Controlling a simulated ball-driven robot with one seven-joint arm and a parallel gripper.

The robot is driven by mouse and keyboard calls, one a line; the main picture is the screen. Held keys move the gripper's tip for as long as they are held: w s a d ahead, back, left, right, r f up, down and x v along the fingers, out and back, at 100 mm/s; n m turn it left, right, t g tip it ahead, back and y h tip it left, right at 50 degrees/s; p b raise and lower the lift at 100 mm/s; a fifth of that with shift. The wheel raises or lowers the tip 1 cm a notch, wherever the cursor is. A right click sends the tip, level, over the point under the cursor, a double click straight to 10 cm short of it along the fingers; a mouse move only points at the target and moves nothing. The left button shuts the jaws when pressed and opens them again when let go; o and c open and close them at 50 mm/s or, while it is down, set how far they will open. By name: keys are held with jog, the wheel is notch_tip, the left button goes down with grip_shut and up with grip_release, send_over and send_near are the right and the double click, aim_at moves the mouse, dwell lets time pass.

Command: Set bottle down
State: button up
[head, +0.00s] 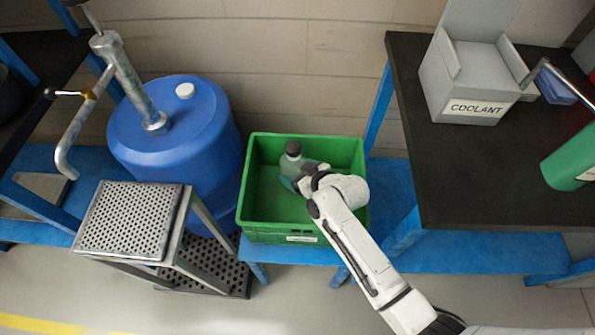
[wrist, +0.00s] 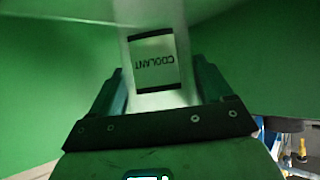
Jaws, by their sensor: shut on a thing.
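A clear bottle with a dark cap and greenish contents (head: 291,165) is inside the green crate (head: 262,228), toward its middle. In the wrist view the bottle (wrist: 158,65) shows a label reading COOLANT, which appears upside down. My gripper (head: 304,180) reaches into the crate from the right front and is shut on the bottle. In the wrist view the two fingers (wrist: 160,95) stand on either side of it. The bottle's base is hidden, so I cannot tell whether it touches the crate floor.
A blue drum (head: 180,140) with a pump stands left of the crate. A perforated metal step (head: 130,220) is in front of the drum. At right, a dark bench (head: 470,170) holds a grey COOLANT box (head: 465,85) and a green container (head: 570,160).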

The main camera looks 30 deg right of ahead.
jog(key=shift+f, duration=0.15)
jog(key=o, duration=0.9)
jog(key=shift+o, duration=0.2)
jog(key=p+v, duration=0.1)
jog(key=v, duration=0.6)
jog(key=shift+s+r, duration=0.2)
jog(key=shift+r, duration=0.15)
